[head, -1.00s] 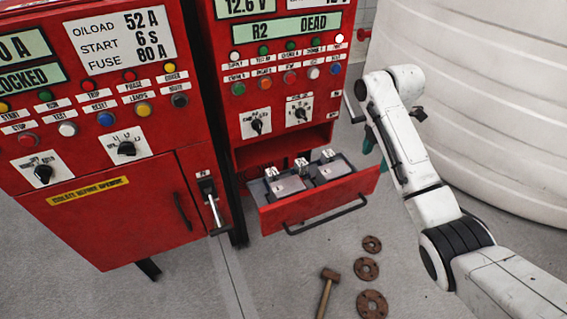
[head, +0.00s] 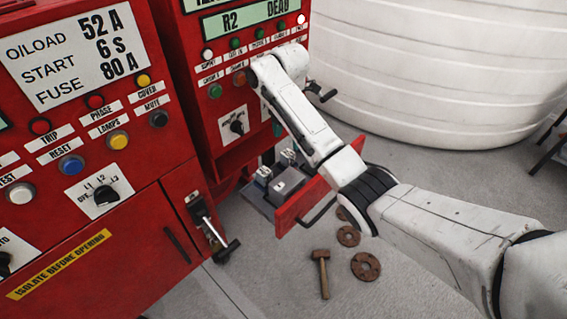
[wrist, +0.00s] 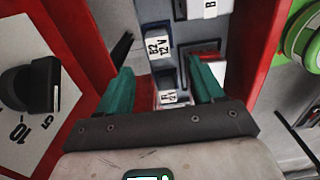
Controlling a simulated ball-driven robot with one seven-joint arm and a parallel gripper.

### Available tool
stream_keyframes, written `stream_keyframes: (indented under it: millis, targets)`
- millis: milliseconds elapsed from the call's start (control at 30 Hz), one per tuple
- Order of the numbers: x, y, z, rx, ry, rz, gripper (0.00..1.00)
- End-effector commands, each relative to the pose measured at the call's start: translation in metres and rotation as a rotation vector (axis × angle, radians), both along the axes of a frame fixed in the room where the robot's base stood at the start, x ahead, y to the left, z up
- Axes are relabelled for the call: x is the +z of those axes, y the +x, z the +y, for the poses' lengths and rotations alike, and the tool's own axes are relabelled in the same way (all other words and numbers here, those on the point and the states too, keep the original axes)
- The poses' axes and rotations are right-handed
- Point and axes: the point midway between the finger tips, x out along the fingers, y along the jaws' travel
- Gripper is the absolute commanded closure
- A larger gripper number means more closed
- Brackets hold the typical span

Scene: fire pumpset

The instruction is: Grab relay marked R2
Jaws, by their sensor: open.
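In the head view the red drawer (head: 303,207) stands open under the panel reading "R2 DEAD". Small relays with white labels (head: 280,188) stand on grey plates inside it; their marks are too small to read there. In the wrist view my gripper (wrist: 160,74) is open and empty over the drawer, its teal fingers spread. A small white label (wrist: 168,97), seemingly marked R2, shows low between the fingers. A block with a label that looks like "B2 12V" or "R2 12V" (wrist: 159,47) lies just beyond. My arm hides part of the drawer and most of the gripper in the head view.
A red cabinet (head: 150,206) with knobs and a black-handled lever (head: 208,225) stands left of the drawer. A hammer (head: 322,272) and rusty flanges (head: 365,266) lie on the floor. A large white tank (head: 430,75) stands behind. A green round object (wrist: 303,38) is right in the wrist view.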

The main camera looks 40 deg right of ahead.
Motion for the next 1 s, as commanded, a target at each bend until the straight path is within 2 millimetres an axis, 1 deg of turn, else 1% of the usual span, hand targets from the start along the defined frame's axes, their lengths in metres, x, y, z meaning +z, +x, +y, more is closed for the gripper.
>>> stream_keyframes:
  millis: [33,100,333,500,600,700,900,1000]
  targets:
    - [-0.01,-0.001,0.0,0.0,0.001,0.003,0.33]
    - [-0.02,-0.001,0.0,0.001,0.001,0.005,0.33]
    - [-0.04,0.0,-0.002,0.001,0.0,0.003,0.33]
    - [-0.066,0.002,-0.004,0.001,0.0,0.004,0.33]
    - [-0.076,0.002,-0.004,0.001,0.0,0.003,0.33]
    - [-0.081,0.002,-0.004,0.001,-0.001,0.0,0.33]
    - [-0.082,0.002,-0.004,0.002,-0.001,0.0,0.33]
    - [-0.082,0.002,-0.004,0.002,-0.001,0.0,0.42]
